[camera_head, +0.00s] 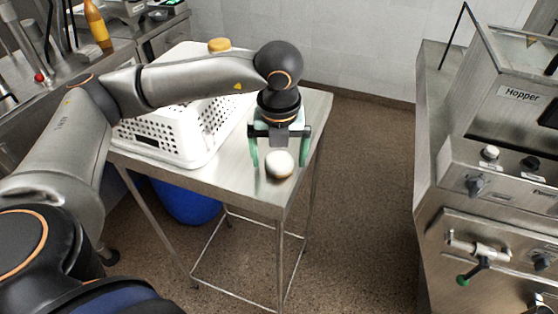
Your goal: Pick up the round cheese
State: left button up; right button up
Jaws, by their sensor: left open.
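A round cheese (280,165), white on top with a tan lower edge, sits on the steel table (262,190) near its front right corner. My left gripper (278,158) points down over the table with its two green fingers spread apart. The fingers appear one to each side of the cheese, and the cheese shows between them. I cannot tell whether they touch it. My right gripper is not in view.
A white perforated basket (190,145) stands on the table left of the cheese, partly hidden by my left arm. A yellow round item (219,45) shows behind my arm. A blue drum (188,203) is under the table. A Hopper machine (500,150) stands at right. Floor between is clear.

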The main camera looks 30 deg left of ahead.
pick_arm(q)
jog(key=shift+c, duration=0.2)
jog(key=c, duration=1.5)
